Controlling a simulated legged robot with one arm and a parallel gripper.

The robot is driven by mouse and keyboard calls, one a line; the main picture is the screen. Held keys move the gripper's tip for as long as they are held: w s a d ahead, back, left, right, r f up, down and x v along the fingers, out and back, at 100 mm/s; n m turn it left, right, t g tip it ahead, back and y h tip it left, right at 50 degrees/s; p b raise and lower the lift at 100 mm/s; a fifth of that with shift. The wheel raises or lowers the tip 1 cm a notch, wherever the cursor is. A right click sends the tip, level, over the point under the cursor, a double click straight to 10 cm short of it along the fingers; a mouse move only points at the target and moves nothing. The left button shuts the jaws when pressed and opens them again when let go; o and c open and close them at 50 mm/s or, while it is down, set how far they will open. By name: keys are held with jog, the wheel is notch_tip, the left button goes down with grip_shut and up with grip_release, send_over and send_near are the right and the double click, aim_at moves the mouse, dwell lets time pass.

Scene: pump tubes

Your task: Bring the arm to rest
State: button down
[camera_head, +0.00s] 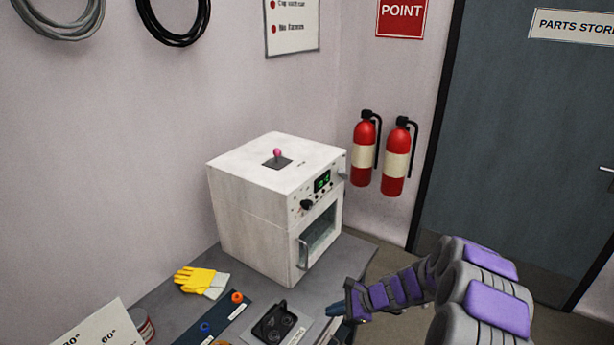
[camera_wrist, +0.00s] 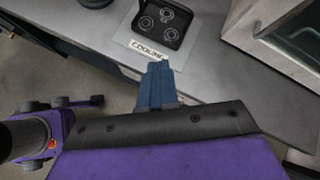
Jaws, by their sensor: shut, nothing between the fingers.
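My gripper (camera_wrist: 157,82) shows in the wrist view as blue-grey fingers pressed together, with nothing between them. It is over the front edge of the grey bench, just below the cooling plate. In the head view my gripper (camera_head: 338,311) is at the lower middle, right of the black tray. My purple and grey arm reaches in from the lower right and partly hides the floor behind it.
A white box machine (camera_head: 255,205) with a glass door and a pink-topped lever stands on the grey bench (camera_head: 192,262). A black tray (camera_head: 279,322) with round recesses also shows in the wrist view (camera_wrist: 163,23). Yellow gloves (camera_head: 196,280) lie left. Two fire extinguishers (camera_head: 363,152) hang behind.

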jog(key=s+a+r+n+g+h, duration=0.1)
jog(key=s+a+r+n+g, duration=0.15)
jog(key=s+r+n, duration=0.45)
jog(key=s+a+r+n+g+h, duration=0.2)
jog(key=s+a+r+n, duration=0.1)
jog(key=s+r, duration=0.75)
jog(key=s+d+r+n+h, duration=0.1)
jog(key=s+d+n+h, duration=0.1)
jog(key=s, duration=0.5)
jog(key=s+d+r+n+h, duration=0.2)
jog(key=s+d, duration=0.3)
jog(key=s, duration=0.3)
jog(key=s+d+r+n+h, duration=0.1)
jog(key=s+d+n+h, duration=0.1)
jog(key=s, duration=0.6)
jog(key=shift+s+d+r+n+h, duration=0.25)
jog(key=shift+d+n, duration=0.35)
jog(key=shift+d, duration=0.6)
jog(key=shift+a, duration=0.15)
